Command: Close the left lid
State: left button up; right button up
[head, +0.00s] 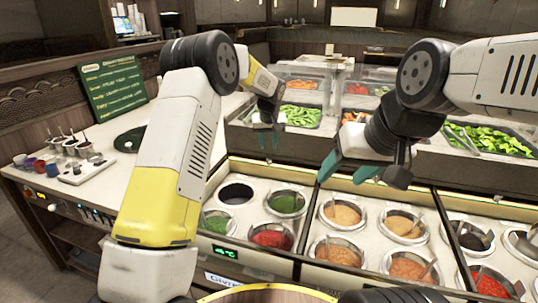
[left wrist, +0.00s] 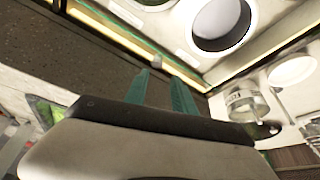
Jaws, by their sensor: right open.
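The left well section (head: 252,217) holds dark, green and red sauces, with its wells uncovered. A dark upright panel (head: 303,152) stands behind these wells; it looks like the raised left lid, but I cannot be sure. My left gripper (head: 268,146) hangs in front of this panel, above the back of the wells, with its teal fingers apart. In the left wrist view its fingers (left wrist: 161,74) point toward a dark surface with a small pale piece near the tips. Contact is not clear. My right gripper (head: 342,178) is open and empty above the middle wells.
The middle section (head: 372,228) has several orange sauces, and the right section (head: 478,245) is partly filled. Vegetable trays (head: 300,114) stand behind the wells. A green menu board (head: 112,84) and small cups (head: 70,147) are on the left counter.

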aim_at(269, 158)
pick_arm(q)
jog(key=x, duration=0.9)
jog(key=shift+w+d+f, duration=0.1)
jog(key=shift+d+f, duration=0.05)
jog(key=shift+d, duration=0.2)
grip_shut()
dwell(1.0)
